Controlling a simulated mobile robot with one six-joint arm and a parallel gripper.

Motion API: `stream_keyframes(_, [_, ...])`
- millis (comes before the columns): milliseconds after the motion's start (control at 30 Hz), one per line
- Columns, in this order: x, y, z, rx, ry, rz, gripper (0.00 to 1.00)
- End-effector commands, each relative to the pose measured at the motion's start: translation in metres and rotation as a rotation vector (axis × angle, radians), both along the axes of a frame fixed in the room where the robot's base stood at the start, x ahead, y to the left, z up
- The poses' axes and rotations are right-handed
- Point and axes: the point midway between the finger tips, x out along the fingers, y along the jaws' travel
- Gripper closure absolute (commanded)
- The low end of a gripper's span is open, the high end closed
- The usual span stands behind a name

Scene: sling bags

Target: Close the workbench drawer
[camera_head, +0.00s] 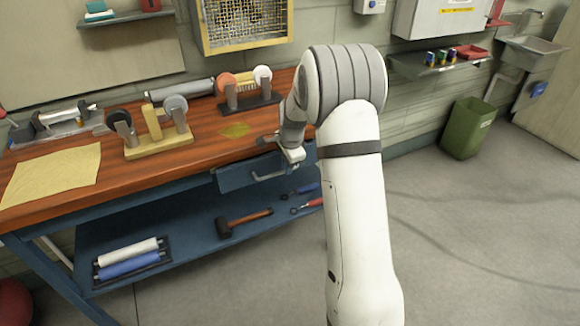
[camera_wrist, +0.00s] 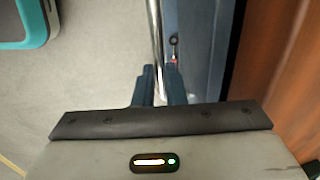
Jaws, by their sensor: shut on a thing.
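The workbench drawer (camera_head: 235,176) is a blue-grey front under the wooden top, and it appears to stand out a little from the bench. Its metal handle (camera_head: 268,178) is a pale bar across the front. In the wrist view the handle (camera_wrist: 156,35) runs down between the dark fingers of my gripper (camera_wrist: 158,88). The fingers are shut on it. The blue drawer front (camera_wrist: 200,45) lies just right of the bar. In the head view my gripper (camera_head: 293,155) is at the right part of the drawer, partly hidden by my arm. The drawer's right end is also hidden.
The workbench top (camera_head: 200,150) holds roller stands and a yellow cloth (camera_head: 52,175). A hammer (camera_head: 243,222) and a rack of rolls (camera_head: 130,262) lie on the lower shelf. A green bin (camera_head: 467,128) stands at the right. The floor in front is clear.

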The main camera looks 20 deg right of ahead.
Motion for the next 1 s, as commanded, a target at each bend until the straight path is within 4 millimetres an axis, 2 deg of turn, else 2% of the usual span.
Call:
stream_keyframes(167, [0.0, 0.0, 0.0, -0.003, -0.001, 0.004, 1.0])
stream_keyframes(200, [0.0, 0.001, 0.0, -0.003, -0.003, 0.005, 0.89])
stream_keyframes(467, [0.001, 0.002, 0.0, -0.003, -0.003, 0.007, 0.68])
stream_keyframes(767, [0.0, 0.003, 0.005, -0.003, -0.004, 0.007, 0.68])
stream_keyframes(1000, [-0.007, 0.001, 0.042, -0.003, -0.006, 0.007, 0.68])
